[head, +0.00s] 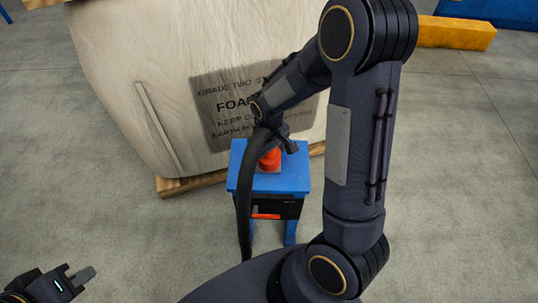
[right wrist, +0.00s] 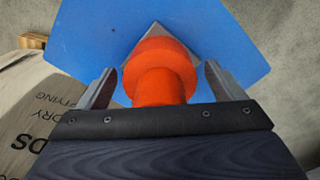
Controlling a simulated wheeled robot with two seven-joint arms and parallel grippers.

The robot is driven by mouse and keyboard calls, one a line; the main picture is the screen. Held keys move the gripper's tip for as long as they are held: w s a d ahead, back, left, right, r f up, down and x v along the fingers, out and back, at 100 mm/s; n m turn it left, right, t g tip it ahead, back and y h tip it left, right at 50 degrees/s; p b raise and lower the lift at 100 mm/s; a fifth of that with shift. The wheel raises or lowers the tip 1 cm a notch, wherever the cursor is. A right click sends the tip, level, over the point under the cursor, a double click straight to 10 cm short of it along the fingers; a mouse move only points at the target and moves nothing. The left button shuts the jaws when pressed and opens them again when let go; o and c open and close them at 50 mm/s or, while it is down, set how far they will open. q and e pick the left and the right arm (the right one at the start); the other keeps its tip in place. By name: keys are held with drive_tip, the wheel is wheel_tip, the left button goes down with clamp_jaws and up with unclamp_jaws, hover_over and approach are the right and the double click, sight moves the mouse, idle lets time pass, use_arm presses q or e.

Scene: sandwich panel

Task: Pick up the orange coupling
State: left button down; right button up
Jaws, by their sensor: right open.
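The orange coupling (head: 270,160) stands on the small blue stand (head: 298,179) in the head view, partly hidden by my right arm. In the right wrist view the coupling (right wrist: 160,72) sits between the two fingers of my right gripper (right wrist: 158,84). The fingers are open, with a gap on each side of the coupling. The blue top (right wrist: 90,35) lies behind it. My left gripper (head: 80,279) is at the lower left corner of the head view, far from the stand; its jaw state is unclear.
A large pale foam bag (head: 140,60) stands on a wooden pallet (head: 190,183) close behind the stand. A yellow block (head: 455,33) and a blue object (head: 490,10) lie at the upper right. The grey floor (head: 120,230) is clear at left.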

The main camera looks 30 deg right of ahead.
drive_tip(key=shift+c, duration=0.3)
drive_tip(key=c, duration=1.1)
